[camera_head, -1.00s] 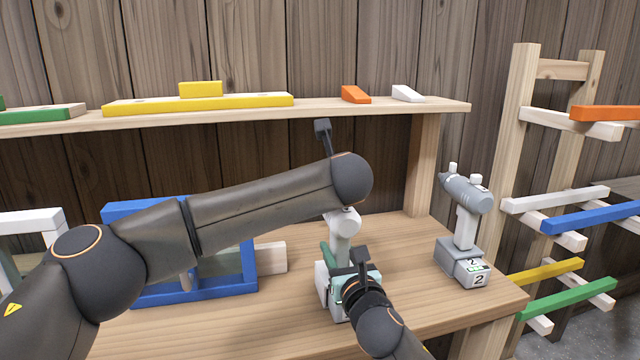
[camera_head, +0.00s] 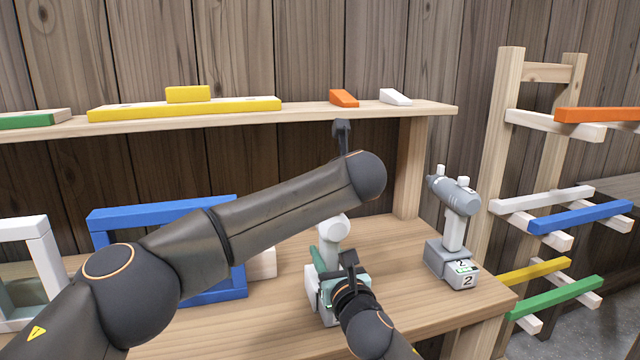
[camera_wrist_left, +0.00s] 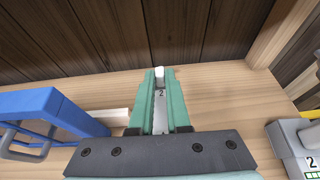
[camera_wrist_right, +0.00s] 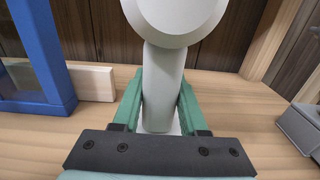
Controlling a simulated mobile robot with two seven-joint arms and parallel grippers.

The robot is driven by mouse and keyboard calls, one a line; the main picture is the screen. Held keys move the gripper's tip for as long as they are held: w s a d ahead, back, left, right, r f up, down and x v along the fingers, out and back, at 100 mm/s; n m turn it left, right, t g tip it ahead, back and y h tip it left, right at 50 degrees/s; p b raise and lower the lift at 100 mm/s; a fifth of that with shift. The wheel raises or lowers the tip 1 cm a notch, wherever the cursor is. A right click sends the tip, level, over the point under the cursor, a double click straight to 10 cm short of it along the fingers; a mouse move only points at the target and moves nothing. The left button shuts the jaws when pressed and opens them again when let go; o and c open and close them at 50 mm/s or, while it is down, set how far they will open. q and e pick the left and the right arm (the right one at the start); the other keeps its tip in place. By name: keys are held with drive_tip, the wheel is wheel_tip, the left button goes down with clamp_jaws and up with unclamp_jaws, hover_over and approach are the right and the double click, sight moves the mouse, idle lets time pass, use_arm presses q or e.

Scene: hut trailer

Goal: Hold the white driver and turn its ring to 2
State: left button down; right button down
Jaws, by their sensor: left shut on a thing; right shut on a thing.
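The white driver (camera_head: 333,229) stands upright on the bench, partly hidden behind my left arm. My right gripper (camera_head: 334,262) is shut on its handle, low down; the right wrist view shows the white handle (camera_wrist_right: 163,85) between the green fingers, below the round driver body (camera_wrist_right: 175,15). My left gripper (camera_wrist_left: 160,82) comes from above and is shut on a narrow pale part of the white driver (camera_wrist_left: 160,112). A black 2 shows on that part, between the fingers, with a white tip beyond. My left arm hides the left fingers in the head view.
A grey driver (camera_head: 455,192) stands to the right on a block marked 2. A blue frame (camera_head: 100,217) is left of the white driver. A shelf (camera_head: 300,114) holds coloured blocks above. A ladder rack (camera_head: 500,150) stands at the right.

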use_arm(q)
drive_tip(key=c, duration=0.9)
unclamp_jaws()
use_arm(e)
drive_tip(key=shift+f, duration=0.1)
use_arm(q)
drive_tip(key=v, duration=1.2)
drive_tip(key=shift+a+r, duration=0.1)
use_arm(e)
drive_tip(key=shift+c, duration=1.8)
unclamp_jaws()
